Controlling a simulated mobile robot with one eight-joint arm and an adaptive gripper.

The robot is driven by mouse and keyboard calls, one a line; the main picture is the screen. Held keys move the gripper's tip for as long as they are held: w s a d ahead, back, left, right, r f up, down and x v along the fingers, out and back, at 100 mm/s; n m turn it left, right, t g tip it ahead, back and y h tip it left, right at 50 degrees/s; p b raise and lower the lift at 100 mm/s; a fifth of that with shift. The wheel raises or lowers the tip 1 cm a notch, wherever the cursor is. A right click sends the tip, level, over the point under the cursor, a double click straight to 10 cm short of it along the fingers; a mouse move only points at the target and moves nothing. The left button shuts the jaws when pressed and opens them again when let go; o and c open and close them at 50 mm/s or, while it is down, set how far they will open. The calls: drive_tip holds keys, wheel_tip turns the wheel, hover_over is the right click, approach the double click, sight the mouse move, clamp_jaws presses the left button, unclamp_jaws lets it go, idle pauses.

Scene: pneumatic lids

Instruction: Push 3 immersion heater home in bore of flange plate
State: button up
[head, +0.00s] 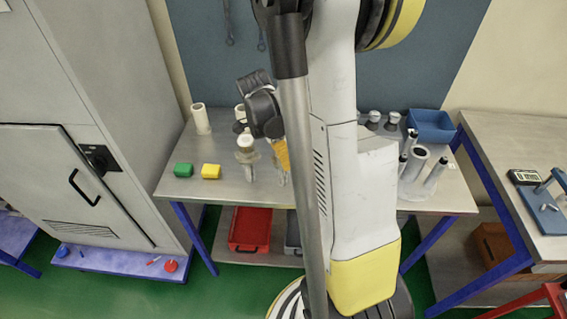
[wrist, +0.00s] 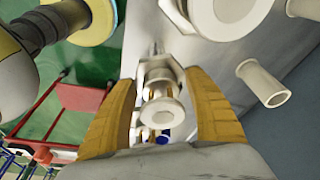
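My gripper (head: 280,155) is low over the left half of the table, partly hidden behind my arm. In the wrist view its two yellow fingers (wrist: 159,85) close on both sides of a pale fitting with a hex collar, a round cap and a thin rod, which looks like an immersion heater (wrist: 158,113). A similar capped fitting (head: 245,148) stands just left of the gripper. It seems to fill the top of the wrist view (wrist: 235,12). A pale base, perhaps the flange plate (head: 418,193), carries upright cylinders at the table's right. Its bores cannot be made out.
A white hollow tube (head: 201,120) stands at the back left. Green (head: 183,170) and yellow (head: 211,171) blocks lie at the front left. A blue bin (head: 431,124) and small capped fittings (head: 373,119) stand at the back right. A red tray (head: 250,228) is below.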

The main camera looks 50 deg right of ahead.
drive_tip(key=shift+c, duration=1.4)
drive_tip(key=shift+r, duration=0.1)
drive_tip(key=shift+r+p, duration=0.45)
drive_tip(key=shift+r, duration=0.05)
drive_tip(key=c, duration=0.6)
drive_tip(key=shift+r+p, duration=4.85)
drive_tip(key=shift+r, duration=2.15)
drive_tip(key=shift+f, duration=0.1)
